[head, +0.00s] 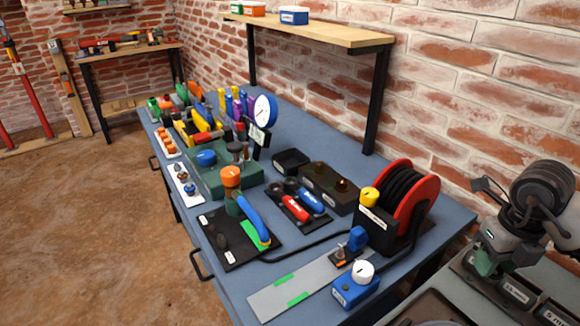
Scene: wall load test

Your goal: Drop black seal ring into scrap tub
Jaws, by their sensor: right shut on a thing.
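My right gripper (486,264) is at the right edge, low over a tray with black compartments (516,291), one labelled "5 mm". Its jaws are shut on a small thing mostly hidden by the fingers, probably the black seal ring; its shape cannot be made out. A small open black box (291,161) stands on the blue bench against the wall side, well left of the gripper. It may be the scrap tub, but no label on it can be read. My left gripper is not in view.
The blue bench (310,117) is crowded. A red reel of black hose (428,196) and a blue block with a white knob (357,290) stand nearest the gripper. A shelf on black posts (310,30) overhangs the back. A dial gauge (264,110) stands upright farther left.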

